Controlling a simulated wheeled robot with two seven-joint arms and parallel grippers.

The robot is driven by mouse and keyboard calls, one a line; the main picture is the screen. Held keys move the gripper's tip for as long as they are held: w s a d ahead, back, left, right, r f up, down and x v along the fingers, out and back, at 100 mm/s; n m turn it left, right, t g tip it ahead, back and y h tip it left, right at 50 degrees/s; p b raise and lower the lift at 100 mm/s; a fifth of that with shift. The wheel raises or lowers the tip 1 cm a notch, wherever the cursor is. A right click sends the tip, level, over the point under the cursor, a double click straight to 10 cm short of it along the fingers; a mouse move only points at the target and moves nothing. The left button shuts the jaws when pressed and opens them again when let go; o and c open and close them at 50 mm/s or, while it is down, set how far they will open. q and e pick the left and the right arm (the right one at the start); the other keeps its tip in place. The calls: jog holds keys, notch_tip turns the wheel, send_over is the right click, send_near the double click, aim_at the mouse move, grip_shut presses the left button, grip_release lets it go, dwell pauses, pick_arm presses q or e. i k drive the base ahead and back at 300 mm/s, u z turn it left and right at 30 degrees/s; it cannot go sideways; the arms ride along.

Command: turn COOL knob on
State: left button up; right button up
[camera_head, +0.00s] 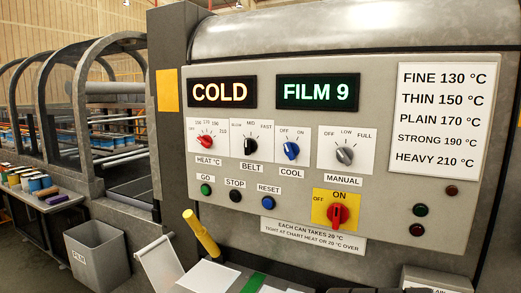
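The COOL knob (291,150) is a blue rotary knob on a white plate in the middle row of the grey control panel (240,220). OFF is printed at the upper left of its plate and ON at the upper right. The knob's grip looks slanted towards the upper left, the OFF side, but it is small in the view. Nothing covers or touches it. Neither of my grippers is in view.
Beside it are the black BELT knob (250,146) and grey MANUAL knob (344,155). Below are the blue RESET button (268,202) and red main switch (338,214). Displays read COLD (222,92) and FILM 9 (317,92). A yellow handle (202,234) sticks up at lower left.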

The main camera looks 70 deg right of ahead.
aim_at(291, 149)
jog(key=z, duration=0.95)
jog(key=i, duration=1.05)
jog(key=z, duration=1.1)
